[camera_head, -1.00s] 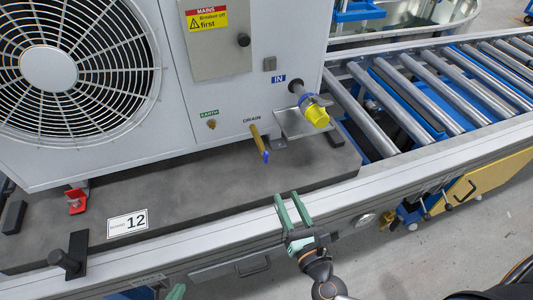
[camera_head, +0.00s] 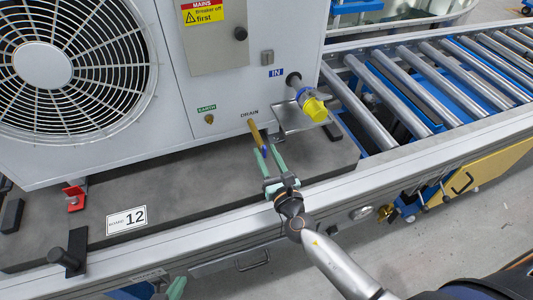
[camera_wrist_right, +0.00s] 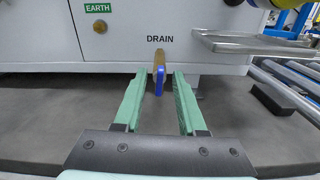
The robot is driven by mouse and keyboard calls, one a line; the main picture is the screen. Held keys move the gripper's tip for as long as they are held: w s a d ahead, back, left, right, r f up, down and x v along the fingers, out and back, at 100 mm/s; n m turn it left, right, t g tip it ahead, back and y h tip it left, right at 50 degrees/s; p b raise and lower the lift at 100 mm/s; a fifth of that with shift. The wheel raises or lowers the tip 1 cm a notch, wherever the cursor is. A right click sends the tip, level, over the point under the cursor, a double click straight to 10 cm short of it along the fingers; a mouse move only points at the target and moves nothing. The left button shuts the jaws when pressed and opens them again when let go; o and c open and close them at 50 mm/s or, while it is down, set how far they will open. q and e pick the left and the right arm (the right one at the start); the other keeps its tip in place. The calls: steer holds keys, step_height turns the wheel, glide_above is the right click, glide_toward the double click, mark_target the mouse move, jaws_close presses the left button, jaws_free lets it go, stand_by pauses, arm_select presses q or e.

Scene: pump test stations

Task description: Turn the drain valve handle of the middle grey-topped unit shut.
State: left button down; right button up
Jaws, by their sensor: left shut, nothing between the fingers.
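The drain valve handle (camera_head: 254,131) is a brass-coloured lever with a blue end, below the DRAIN label on the grey unit (camera_head: 180,150). It slants out and down from the panel. In the right wrist view the drain valve handle (camera_wrist_right: 159,80) hangs between the fingers. My right gripper (camera_head: 266,151) is open, its green fingers either side of the blue end. In its wrist view the right gripper (camera_wrist_right: 160,84) shows a gap on both sides of the handle. My left gripper (camera_head: 176,288) is shut and empty at the bottom edge, mostly cut off.
A yellow-capped pipe fitting (camera_head: 312,107) and a metal drip tray (camera_head: 304,120) sit just right of the handle. A black clamp (camera_head: 72,255) and a number 12 plate (camera_head: 126,221) are at the left. A roller conveyor (camera_head: 400,100) runs at the right.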

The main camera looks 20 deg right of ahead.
steer(key=shift+w, duration=0.15)
steer(key=shift+c, duration=0.2)
jaws_close()
stand_by(0.3)
